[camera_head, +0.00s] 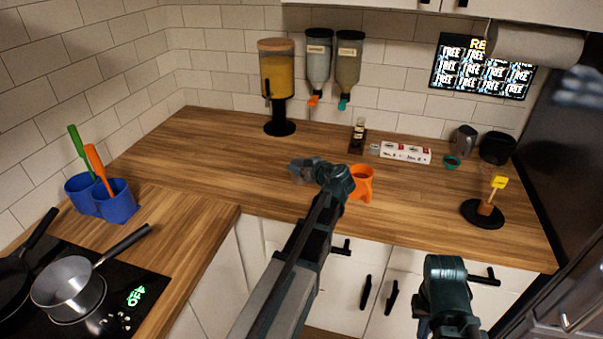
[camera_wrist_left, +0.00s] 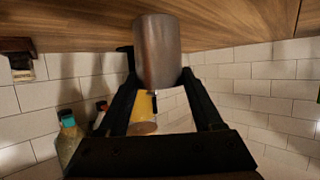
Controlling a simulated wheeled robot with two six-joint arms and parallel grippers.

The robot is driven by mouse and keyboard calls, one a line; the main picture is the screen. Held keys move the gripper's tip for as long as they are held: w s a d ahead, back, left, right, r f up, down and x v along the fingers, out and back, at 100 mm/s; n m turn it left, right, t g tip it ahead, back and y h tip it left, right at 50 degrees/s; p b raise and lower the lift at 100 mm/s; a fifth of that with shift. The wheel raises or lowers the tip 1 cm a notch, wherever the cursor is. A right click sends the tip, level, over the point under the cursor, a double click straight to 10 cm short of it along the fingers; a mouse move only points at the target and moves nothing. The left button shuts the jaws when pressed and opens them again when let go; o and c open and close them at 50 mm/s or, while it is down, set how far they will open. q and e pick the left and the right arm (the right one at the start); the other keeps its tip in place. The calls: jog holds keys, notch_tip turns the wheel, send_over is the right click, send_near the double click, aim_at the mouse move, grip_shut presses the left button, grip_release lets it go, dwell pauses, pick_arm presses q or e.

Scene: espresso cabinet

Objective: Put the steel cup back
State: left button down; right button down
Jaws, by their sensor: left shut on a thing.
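The steel cup (camera_wrist_left: 158,50) is a plain grey-brown cylinder held between the two fingers of my left gripper (camera_wrist_left: 160,85) in the left wrist view, which looks upside down. In the head view my left gripper (camera_head: 312,171) is above the wooden counter, left of an orange holder (camera_head: 361,184). The cup there is small and mostly hidden by the gripper. I cannot tell whether the cup touches the counter. My right arm's dark end (camera_head: 445,290) is low in front of the counter, apart from the cup; its fingers do not show clearly.
A yellow dispenser (camera_head: 277,85) stands at the back. A white box (camera_head: 405,152), grey pitcher (camera_head: 464,140) and black round stand (camera_head: 483,214) are to the right. Blue containers (camera_head: 118,206) and a saucepan (camera_head: 68,288) are left. The middle counter (camera_head: 200,175) is clear.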

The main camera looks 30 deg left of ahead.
pick_arm(q)
jog(key=shift+w+a, duration=0.15)
jog(key=shift+w, duration=0.1)
jog(key=f+b, duration=0.3)
jog(key=shift+w+a+f+b, duration=0.2)
jog(key=shift+w+f+b, duration=0.1)
jog(key=shift+f, duration=0.05)
jog(key=shift+f, duration=0.15)
jog(key=shift+c, duration=0.2)
grip_release()
jog(key=shift+r, duration=0.3)
jog(key=p+v, duration=0.4)
jog(key=v, duration=0.8)
jog(key=shift+p, duration=0.3)
